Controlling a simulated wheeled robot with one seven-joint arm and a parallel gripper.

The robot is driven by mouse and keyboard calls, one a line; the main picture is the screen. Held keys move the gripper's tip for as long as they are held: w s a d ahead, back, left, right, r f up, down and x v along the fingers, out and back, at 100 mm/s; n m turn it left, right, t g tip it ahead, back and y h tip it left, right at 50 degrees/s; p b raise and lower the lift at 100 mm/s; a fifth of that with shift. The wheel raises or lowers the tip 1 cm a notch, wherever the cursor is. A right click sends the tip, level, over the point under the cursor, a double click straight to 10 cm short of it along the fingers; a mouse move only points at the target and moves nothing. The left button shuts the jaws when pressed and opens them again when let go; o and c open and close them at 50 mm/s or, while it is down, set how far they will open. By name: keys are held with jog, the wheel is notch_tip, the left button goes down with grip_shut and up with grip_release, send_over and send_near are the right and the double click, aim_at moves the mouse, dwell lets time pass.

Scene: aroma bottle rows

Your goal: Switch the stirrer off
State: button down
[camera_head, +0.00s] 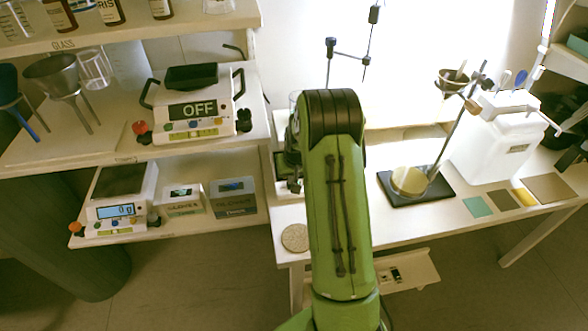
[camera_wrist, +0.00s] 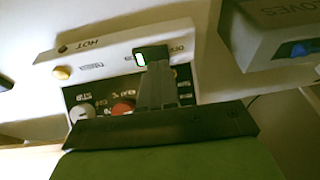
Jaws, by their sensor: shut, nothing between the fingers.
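A white device (camera_wrist: 110,50) marked HOT, which looks like the stirrer, fills the middle of the wrist view. My gripper (camera_wrist: 157,66) is shut and empty. Its tips overlap the panel just beside the switch; I cannot tell whether they touch it.
A GLOVES box (camera_wrist: 265,35) is close by at upper right in the wrist view. On the left shelf stand a device with an OFF sign (camera_head: 198,110) and a balance (camera_head: 118,212). A stand with a black base (camera_head: 430,192) is to the right of my arm.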

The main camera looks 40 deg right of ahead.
jog(key=shift+a+f, duration=0.1)
jog(key=shift+f, duration=0.3)
